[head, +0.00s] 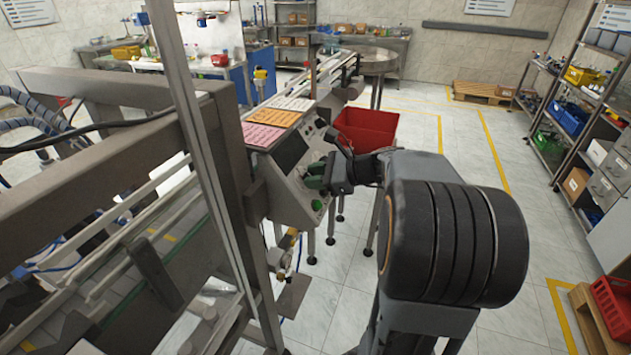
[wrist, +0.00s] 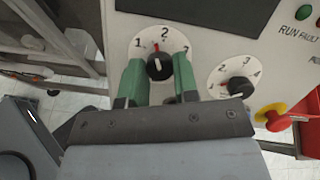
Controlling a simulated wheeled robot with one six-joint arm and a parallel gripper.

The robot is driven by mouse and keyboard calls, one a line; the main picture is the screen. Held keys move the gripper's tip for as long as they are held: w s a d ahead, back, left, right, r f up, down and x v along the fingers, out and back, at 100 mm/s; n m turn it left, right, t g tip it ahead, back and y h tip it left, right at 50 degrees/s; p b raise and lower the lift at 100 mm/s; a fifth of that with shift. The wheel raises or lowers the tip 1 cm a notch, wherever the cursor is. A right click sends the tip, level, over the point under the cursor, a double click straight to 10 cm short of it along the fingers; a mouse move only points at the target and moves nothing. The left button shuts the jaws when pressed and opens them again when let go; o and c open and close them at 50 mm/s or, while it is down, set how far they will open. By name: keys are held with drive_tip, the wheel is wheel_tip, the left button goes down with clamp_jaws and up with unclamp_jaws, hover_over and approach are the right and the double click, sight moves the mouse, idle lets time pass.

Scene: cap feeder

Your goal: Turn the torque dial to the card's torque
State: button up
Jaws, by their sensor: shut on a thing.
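A black dial knob (wrist: 160,68) sits on a round white scale with 1, 2 and 3 showing, in the wrist view. A second dial (wrist: 238,88), with 2, 3 and 4 readable, is to the right and is free. The dials' name labels are hidden or out of view. In the head view my gripper (head: 316,177) is at the control panel (head: 290,198). Pink (head: 262,135), orange (head: 273,117) and white (head: 291,103) cards lie above it, their text unreadable.
A red and yellow stop button (wrist: 275,117) is close to the right of my gripper. A dark screen (head: 290,152) is above the dials. A red bin (head: 368,132) stands behind the panel.

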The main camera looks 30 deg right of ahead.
drive_tip(key=shift+n, duration=0.6)
drive_tip(key=shift+b, duration=0.3)
drive_tip(key=o, duration=0.9)
drive_tip(key=shift+d, duration=0.1)
drive_tip(key=v, duration=1.3)
drive_tip(key=shift+s+d+r, duration=0.1)
drive_tip(key=shift+d+r, duration=0.1)
drive_tip(key=shift+d, duration=0.1)
